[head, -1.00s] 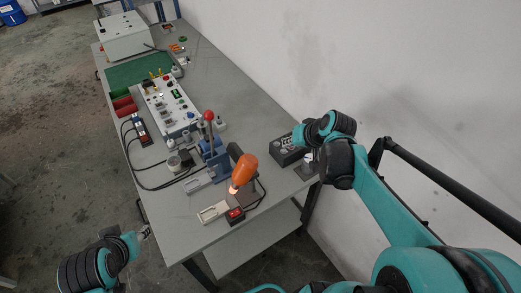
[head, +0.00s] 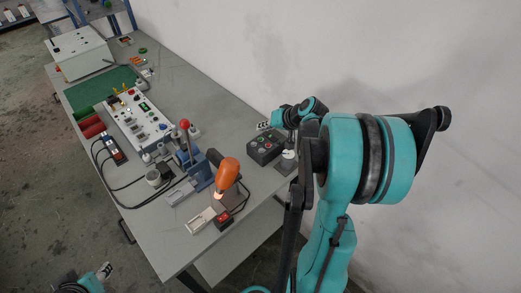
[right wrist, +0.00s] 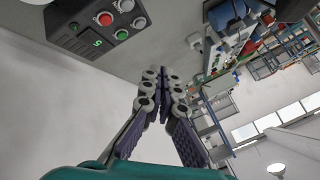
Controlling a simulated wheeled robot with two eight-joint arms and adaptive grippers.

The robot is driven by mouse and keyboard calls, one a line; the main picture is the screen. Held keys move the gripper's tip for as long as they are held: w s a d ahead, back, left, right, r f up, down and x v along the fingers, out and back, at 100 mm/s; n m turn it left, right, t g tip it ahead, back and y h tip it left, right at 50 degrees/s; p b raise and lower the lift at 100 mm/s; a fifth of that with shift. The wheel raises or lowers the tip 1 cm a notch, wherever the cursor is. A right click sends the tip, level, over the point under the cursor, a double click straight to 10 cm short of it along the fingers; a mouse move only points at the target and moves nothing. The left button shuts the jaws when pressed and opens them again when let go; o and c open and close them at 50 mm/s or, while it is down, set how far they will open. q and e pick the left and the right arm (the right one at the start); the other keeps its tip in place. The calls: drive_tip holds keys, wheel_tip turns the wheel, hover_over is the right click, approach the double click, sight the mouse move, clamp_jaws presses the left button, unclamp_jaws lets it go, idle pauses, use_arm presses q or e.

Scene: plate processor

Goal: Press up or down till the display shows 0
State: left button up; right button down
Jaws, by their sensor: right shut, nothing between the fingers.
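The black control box (head: 263,150) stands near the table's wall-side edge in the head view. The right wrist view shows the box (right wrist: 70,28) at the upper left, with a red button (right wrist: 104,18), a green button (right wrist: 121,35), pale round buttons (right wrist: 139,22) and a small green-lit display (right wrist: 95,43). Its digit looks like a 5, but is small and tilted. My right gripper (right wrist: 162,78) is shut and empty, apart from the buttons. In the head view the right gripper (head: 263,126) is just beyond the box. My left gripper (head: 105,271) is low at the left; its jaws are unclear.
A grey stand (head: 287,161) is beside the box. An orange-handled tool (head: 227,174), a red-knobbed lever (head: 185,125), a white panel (head: 135,118) and cables lie further left on the table (head: 215,105). The wall (head: 330,60) is close on the right.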

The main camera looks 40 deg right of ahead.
sight(263, 150)
drive_tip(key=shift+f+b, duration=3.4)
drive_tip(key=shift+f, duration=0.95)
drive_tip(key=shift+f, duration=0.1)
drive_tip(key=shift+f+b, duration=0.3)
drive_tip(key=shift+b, duration=0.05)
drive_tip(key=shift+f+b, duration=0.35)
drive_tip(key=shift+f, duration=0.05)
drive_tip(key=shift+r, duration=0.1)
drive_tip(key=shift+r+p, duration=0.7)
drive_tip(key=shift+r, duration=0.05)
wheel_tip(263, 150, up, 5)
drive_tip(key=p, duration=0.4)
